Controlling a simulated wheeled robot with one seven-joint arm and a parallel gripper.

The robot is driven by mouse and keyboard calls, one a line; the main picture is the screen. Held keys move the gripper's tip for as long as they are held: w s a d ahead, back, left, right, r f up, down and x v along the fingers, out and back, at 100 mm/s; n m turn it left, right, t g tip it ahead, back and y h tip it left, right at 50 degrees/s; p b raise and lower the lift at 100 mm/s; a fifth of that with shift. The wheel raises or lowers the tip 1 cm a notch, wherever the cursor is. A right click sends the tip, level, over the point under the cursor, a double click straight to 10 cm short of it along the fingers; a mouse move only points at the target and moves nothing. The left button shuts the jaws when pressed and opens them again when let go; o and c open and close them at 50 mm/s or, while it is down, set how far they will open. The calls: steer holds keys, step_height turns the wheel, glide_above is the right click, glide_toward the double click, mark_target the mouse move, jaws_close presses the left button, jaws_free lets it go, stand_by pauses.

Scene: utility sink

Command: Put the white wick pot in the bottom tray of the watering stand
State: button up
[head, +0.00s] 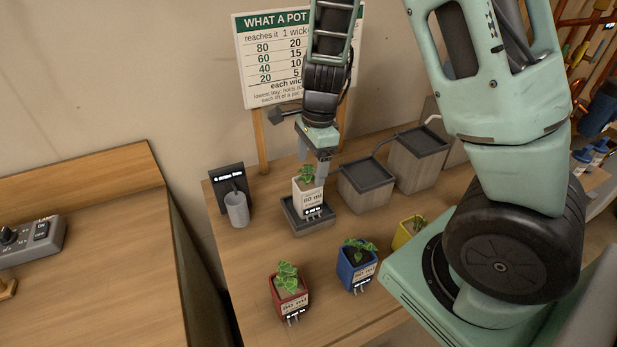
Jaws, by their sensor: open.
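The white wick pot (308,196) with a small green plant stands upright at the lowest tray (313,229) of the watering stand, a dark-topped grey block at the front left of the stepped row. Its base appears to sit within the tray's rim. My gripper (314,168) is open, pointing down at the top of the pot, with its fingers beside the plant. Whether a finger touches the pot cannot be told.
Higher trays, a middle one (366,186) and a taller one (418,158), step up to the right. A grey cup (237,209) stands left. Red (290,293), blue (356,270) and yellow (404,234) pots stand in front. A chart (270,60) stands behind.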

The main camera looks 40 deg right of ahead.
steer(key=shift+r, duration=0.95)
steer(key=s+a+r+n+y, duration=0.1)
steer(key=s+a+r+n, duration=0.25)
steer(key=a+n, duration=0.3)
steer(key=s+a+r+n, duration=0.2)
steer(key=s+a+n, duration=0.35)
steer(key=a, duration=0.25)
steer(key=s+a+r+n+h, duration=0.1)
steer(key=s+a+r+n, duration=0.1)
steer(key=s+n, duration=0.3)
steer(key=s+a+r+n, duration=0.2)
steer(key=s+n, duration=0.4)
steer(key=n, duration=0.5)
steer(key=shift+s+a+h, duration=0.3)
steer(key=shift+a+h, duration=0.1)
steer(key=shift+a, duration=0.15)
